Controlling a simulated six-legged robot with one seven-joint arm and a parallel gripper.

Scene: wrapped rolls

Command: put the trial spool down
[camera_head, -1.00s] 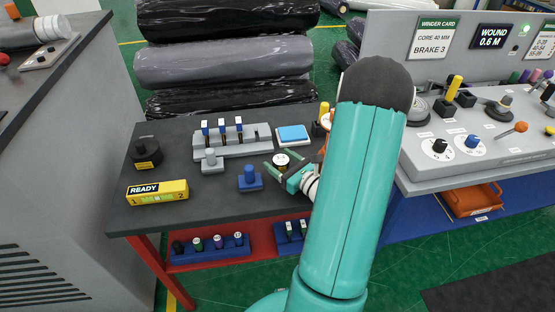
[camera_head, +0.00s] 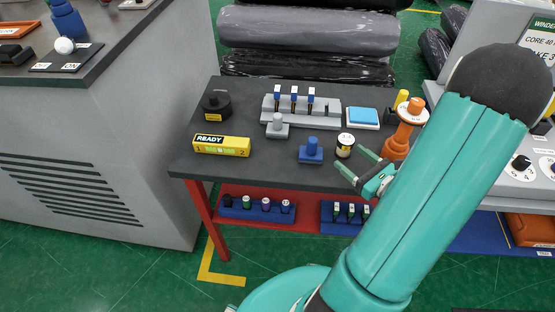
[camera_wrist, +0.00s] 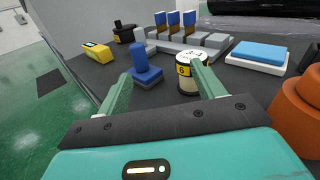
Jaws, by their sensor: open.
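A small spool (camera_head: 344,140), white-topped with a yellow and black band, stands upright on the dark table (camera_head: 250,180); I take it as the trial spool. In the wrist view the spool (camera_wrist: 186,74) stands beyond my right finger, whose tip hides part of its right side. My gripper (camera_head: 347,157) is open and empty, just in front of the spool on the table's right side. Both fingers (camera_wrist: 160,74) show in the wrist view with bare space between them.
A blue knobbed block (camera_head: 311,150) stands left of the spool, and an orange post (camera_head: 398,143) stands close on the right. Behind are a grey rack (camera_head: 300,110) and a blue-topped pad (camera_head: 363,117). A yellow READY box (camera_head: 221,146) sits at left.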

